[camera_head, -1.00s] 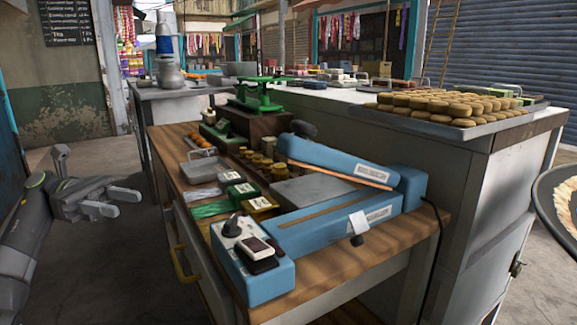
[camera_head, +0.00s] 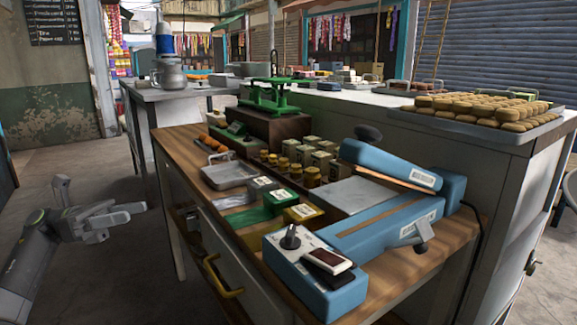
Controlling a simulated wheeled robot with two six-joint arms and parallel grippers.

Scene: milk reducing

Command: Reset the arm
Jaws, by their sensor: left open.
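My left gripper (camera_head: 122,218) is at the left of the head view, low over the floor and left of the wooden table. Its fingers are apart, and nothing is between them. The left arm comes in from the lower left edge and touches nothing. My right gripper and arm do not show in this view.
The wooden table (camera_head: 375,285) holds a blue sealing machine (camera_head: 385,228), a green scale (camera_head: 275,97), a metal tray (camera_head: 229,176) and small jars. A counter with a tray of biscuits (camera_head: 480,108) stands behind at right. The floor (camera_head: 120,280) left of the table is clear.

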